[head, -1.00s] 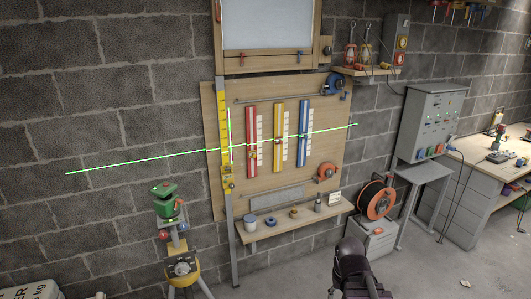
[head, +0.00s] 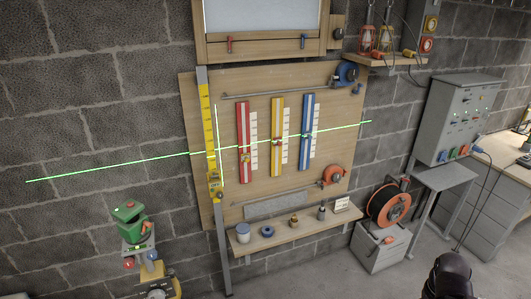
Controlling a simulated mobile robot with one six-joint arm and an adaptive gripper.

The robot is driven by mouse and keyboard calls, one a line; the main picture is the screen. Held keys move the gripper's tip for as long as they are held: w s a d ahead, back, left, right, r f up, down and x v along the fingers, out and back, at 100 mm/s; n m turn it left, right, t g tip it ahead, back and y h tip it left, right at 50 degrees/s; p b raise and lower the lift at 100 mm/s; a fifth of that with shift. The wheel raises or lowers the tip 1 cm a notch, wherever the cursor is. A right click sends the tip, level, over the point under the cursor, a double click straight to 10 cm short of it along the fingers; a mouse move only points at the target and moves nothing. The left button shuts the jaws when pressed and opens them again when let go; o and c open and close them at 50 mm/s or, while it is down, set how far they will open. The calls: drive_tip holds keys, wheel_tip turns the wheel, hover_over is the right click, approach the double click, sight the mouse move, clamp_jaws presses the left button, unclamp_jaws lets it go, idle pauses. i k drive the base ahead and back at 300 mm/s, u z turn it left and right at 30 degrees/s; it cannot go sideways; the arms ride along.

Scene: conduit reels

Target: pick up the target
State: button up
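Nothing in view is clearly marked as the target, and I cannot tell which thing it is. A green laser level (head: 130,222) stands on a yellow-based stand at lower left. A green laser line crosses the wall and the wooden board (head: 345,150). A grey upright staff with a yellow scale (head: 206,115) carries a yellow slider (head: 215,188). Red (head: 244,140), yellow (head: 277,135) and blue (head: 308,130) strips with white scales are on the board. A dark part of my arm shows at bottom right; my gripper's fingers do not show.
A wooden shelf (head: 285,237) under the board holds several small items. An orange cable reel (head: 389,206) sits on a grey box (head: 378,250). A grey control cabinet (head: 460,115) and workbench stand at right. Some floor is clear in front of the shelf.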

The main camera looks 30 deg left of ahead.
sight(246, 158)
drive_tip(key=z, duration=0.1)
drive_tip(key=i, duration=1.65)
drive_tip(key=u, duration=1.05)
drive_tip(key=i, duration=0.5)
drive_tip(key=u, duration=0.25)
